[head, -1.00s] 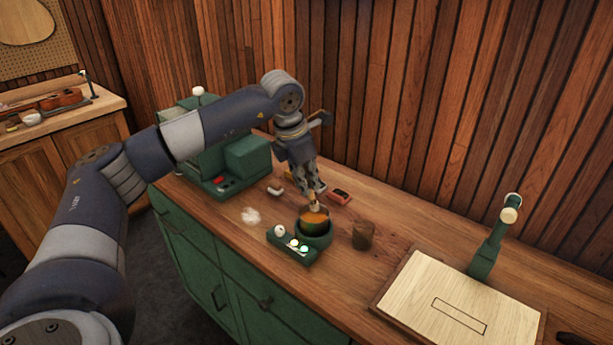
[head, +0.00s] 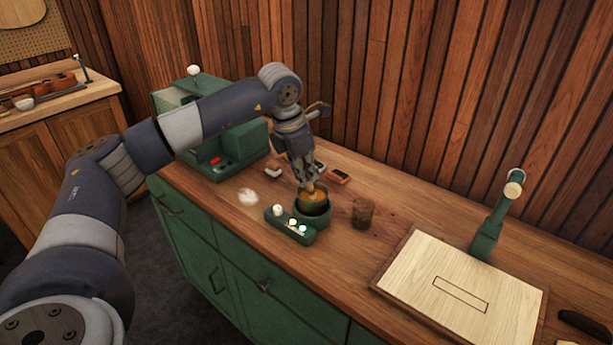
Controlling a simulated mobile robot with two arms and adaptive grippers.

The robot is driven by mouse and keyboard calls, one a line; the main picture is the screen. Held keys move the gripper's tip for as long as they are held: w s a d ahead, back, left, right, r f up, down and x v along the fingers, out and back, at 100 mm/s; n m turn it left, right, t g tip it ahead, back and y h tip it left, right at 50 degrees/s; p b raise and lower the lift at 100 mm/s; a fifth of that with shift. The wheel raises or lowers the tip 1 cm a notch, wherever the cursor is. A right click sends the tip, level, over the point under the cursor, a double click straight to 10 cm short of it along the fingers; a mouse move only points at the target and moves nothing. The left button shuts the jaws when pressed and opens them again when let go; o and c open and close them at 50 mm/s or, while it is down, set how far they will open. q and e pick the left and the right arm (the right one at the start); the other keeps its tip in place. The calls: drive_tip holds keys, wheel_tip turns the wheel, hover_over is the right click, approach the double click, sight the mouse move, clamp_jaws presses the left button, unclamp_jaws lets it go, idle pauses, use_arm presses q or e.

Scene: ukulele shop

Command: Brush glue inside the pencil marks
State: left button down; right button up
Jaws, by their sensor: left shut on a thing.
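My left gripper (head: 309,180) points down over the glue pot (head: 313,210), a green warmer with a brass-coloured inner pot of amber glue. The gripper is shut on a brush (head: 310,188) with a pale wooden look, whose lower end is in the pot's opening. The bristles are hidden. The pencil marks (head: 461,294) form a dark rectangle on a pale wooden board (head: 416,274) at the right of the bench. The gripper is well to the left of that board. My right gripper is out of view.
A brown cup-like container (head: 362,213) stands right of the pot. Bare bench lies between container and board.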

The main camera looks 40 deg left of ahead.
use_arm(q)
drive_tip(key=shift+r+p, duration=1.15)
drive_tip(key=shift+r, duration=0.5)
drive_tip(key=shift+r+p, duration=1.6)
drive_tip(key=shift+r, duration=0.7)
drive_tip(key=shift+f, duration=0.1)
wheel_tip(320, 180, up, 4)
drive_tip(key=p, duration=0.3)
